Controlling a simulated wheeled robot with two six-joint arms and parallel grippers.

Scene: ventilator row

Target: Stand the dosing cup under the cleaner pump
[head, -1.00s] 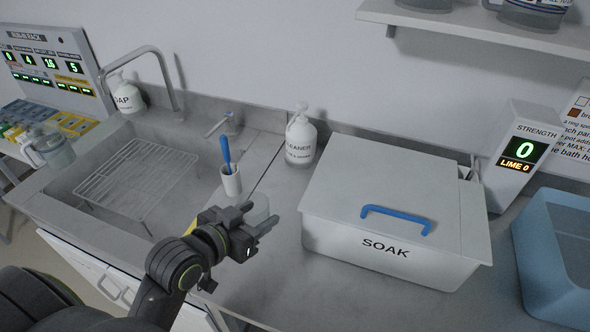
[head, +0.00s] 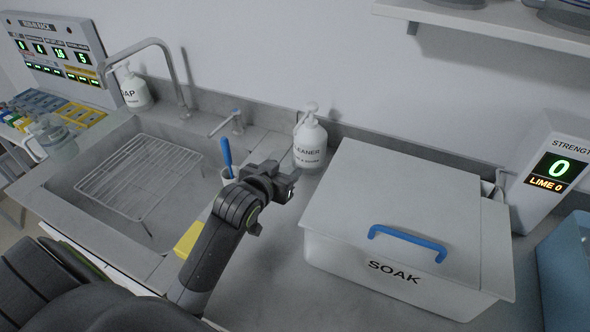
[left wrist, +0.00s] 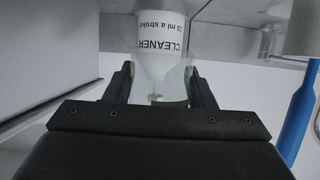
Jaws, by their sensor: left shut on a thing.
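The cleaner pump (head: 310,148) is a white bottle with a pump head, upright against the back wall between sink and soak bath. In the left wrist view its label (left wrist: 160,30) shows upside down, just beyond my fingers. My left gripper (head: 283,184) is in front of the bottle, slightly left of it. In the left wrist view my fingers (left wrist: 160,88) are shut on a clear, see-through dosing cup (left wrist: 158,92), whose outline is faint against the bottle. In the head view the cup is hidden by the gripper. My right gripper is out of view.
A white holder with a blue-handled brush (head: 227,155) stands close left of my gripper. The soak bath (head: 345,255) with its blue handle is close on the right. The sink with a wire rack (head: 140,177) lies left. A yellow thing (head: 190,238) shows beside my arm.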

